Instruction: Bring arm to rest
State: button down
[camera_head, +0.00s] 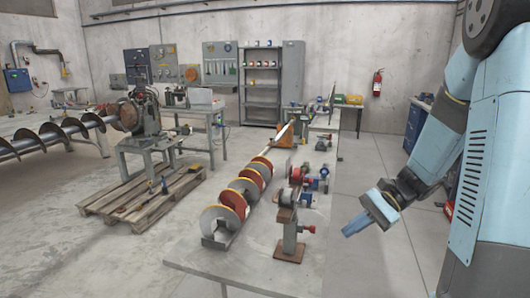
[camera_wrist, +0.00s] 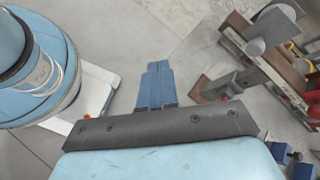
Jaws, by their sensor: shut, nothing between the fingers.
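My gripper (camera_head: 355,226) hangs in free air to the right of the long workbench, with its blue fingers pointing down and left. In the wrist view my gripper (camera_wrist: 156,84) shows its blue fingers together, with nothing between them, above bare grey floor. My blue arm comes down from the upper right of the head view, bent, with the forearm reaching down and left. The gripper is apart from the bench and touches nothing that I can see.
The workbench (camera_head: 233,266) carries an auger (camera_head: 233,199) with red and grey flights and a brown-footed stand (camera_head: 289,244). A wooden pallet (camera_head: 145,196) with a machine lies left. A fire extinguisher (camera_head: 377,83) hangs on the back wall. Floor right of the bench is clear.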

jog(key=s+d+r+n+t+h, duration=0.1)
jog(key=s+r+n+t+h, duration=0.6)
jog(key=s+r+n+h, duration=0.3)
jog(key=s+r, duration=0.3)
jog(key=r, duration=0.2)
jog(key=shift+s+d+r+t+h, duration=0.2)
jog(key=shift+r+t+h, duration=0.1)
jog(key=shift+h, duration=0.1)
dwell(2.5)
